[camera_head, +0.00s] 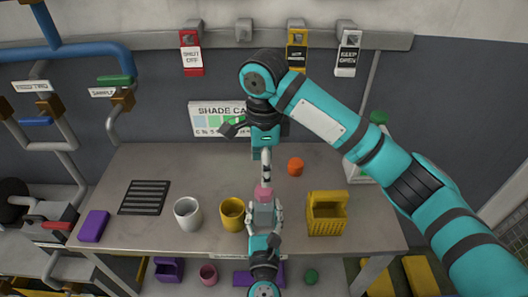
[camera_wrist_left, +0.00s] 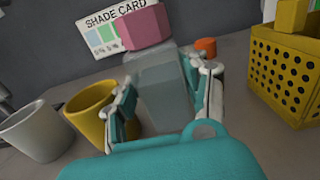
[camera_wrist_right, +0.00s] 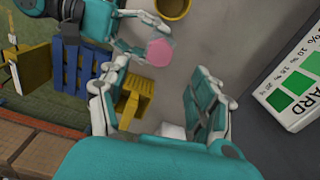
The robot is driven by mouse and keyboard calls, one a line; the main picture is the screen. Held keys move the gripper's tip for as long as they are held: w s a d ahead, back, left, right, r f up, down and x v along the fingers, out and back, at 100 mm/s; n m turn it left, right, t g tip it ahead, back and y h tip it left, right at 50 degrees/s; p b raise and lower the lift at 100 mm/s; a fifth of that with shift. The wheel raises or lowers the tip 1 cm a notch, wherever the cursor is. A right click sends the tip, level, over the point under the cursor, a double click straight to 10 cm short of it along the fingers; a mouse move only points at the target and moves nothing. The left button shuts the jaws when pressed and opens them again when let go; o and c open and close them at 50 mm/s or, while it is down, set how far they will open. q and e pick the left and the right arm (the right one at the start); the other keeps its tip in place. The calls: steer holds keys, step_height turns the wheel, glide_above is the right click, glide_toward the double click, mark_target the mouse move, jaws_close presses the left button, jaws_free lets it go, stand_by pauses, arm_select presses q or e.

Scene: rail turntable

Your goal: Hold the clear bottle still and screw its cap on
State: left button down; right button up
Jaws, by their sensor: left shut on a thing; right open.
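The clear bottle (camera_head: 264,214) stands upright near the table's front edge. A pink cap (camera_head: 264,192) sits on its top; it also shows in the left wrist view (camera_wrist_left: 142,27). I cannot tell how tightly the cap is on. My left gripper (camera_head: 264,222) is shut around the bottle's body, one finger on each side (camera_wrist_left: 165,95). My right gripper (camera_head: 266,170) points down above and just behind the cap, apart from it. In the right wrist view its fingers (camera_wrist_right: 162,90) are wide open and empty, with the pink cap (camera_wrist_right: 159,52) beyond them.
A yellow cup (camera_head: 232,214) and a white cup (camera_head: 187,214) stand left of the bottle. A yellow basket (camera_head: 326,215) stands right, an orange cylinder (camera_head: 296,166) behind right. A black grille (camera_head: 145,197) and purple block (camera_head: 93,226) lie left. The shade card (camera_head: 215,118) is behind.

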step_height(320, 180, up, 4)
stand_by(0.4)
arm_select(q)
steer(key=c, duration=0.6)
jaws_free()
steer(key=shift+o, duration=0.2)
